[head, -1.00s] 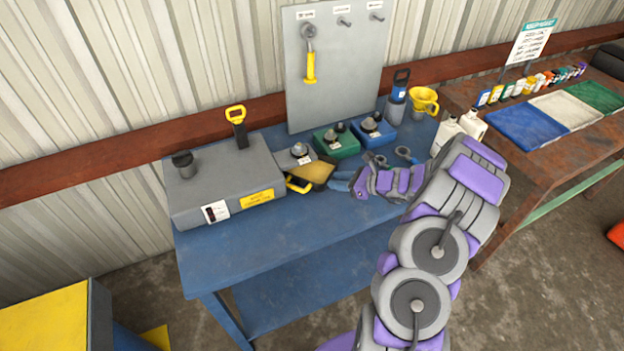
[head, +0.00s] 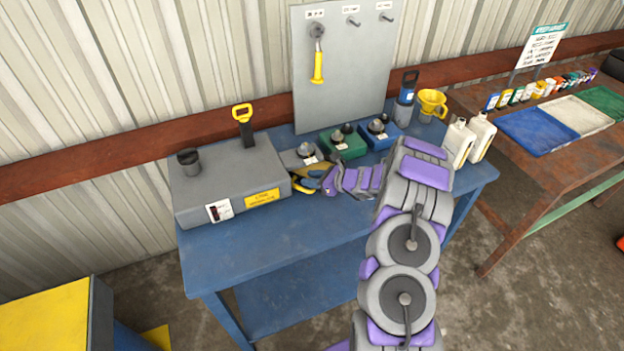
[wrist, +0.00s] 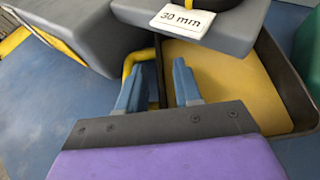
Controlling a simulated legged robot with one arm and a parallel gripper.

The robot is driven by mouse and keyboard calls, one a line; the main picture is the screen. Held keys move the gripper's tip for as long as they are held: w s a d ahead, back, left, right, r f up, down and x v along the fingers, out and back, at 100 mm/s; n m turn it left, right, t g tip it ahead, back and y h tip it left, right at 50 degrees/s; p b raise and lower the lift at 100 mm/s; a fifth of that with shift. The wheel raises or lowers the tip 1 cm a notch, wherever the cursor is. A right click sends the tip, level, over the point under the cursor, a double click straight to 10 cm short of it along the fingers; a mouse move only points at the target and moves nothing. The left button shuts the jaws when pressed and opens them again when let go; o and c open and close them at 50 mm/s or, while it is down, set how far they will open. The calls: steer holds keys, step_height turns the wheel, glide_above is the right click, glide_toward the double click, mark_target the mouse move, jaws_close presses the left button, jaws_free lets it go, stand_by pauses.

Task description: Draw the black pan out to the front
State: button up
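The black pan (wrist: 284,85) has a dark rim and a flat yellow-tan inside. It lies on the blue bench, partly under the grey block labelled 30 mm (wrist: 222,32). A yellow handle (wrist: 134,58) shows at its left side in the wrist view. In the head view the pan (head: 322,171) is partly hidden behind my gripper (head: 312,177). In the wrist view my gripper (wrist: 162,72) is open, its two blue fingers apart. The pan's dark side wall shows between the fingers, with the handle by the left finger. Contact cannot be told.
A large grey box (head: 230,182) stands left of the pan. Green (head: 343,143) and blue (head: 381,135) blocks with knobs stand behind and to the right. White jugs (head: 459,144) stand at the bench's right end. The bench front (head: 275,237) is clear.

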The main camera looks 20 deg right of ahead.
jaws_close()
stand_by(0.6)
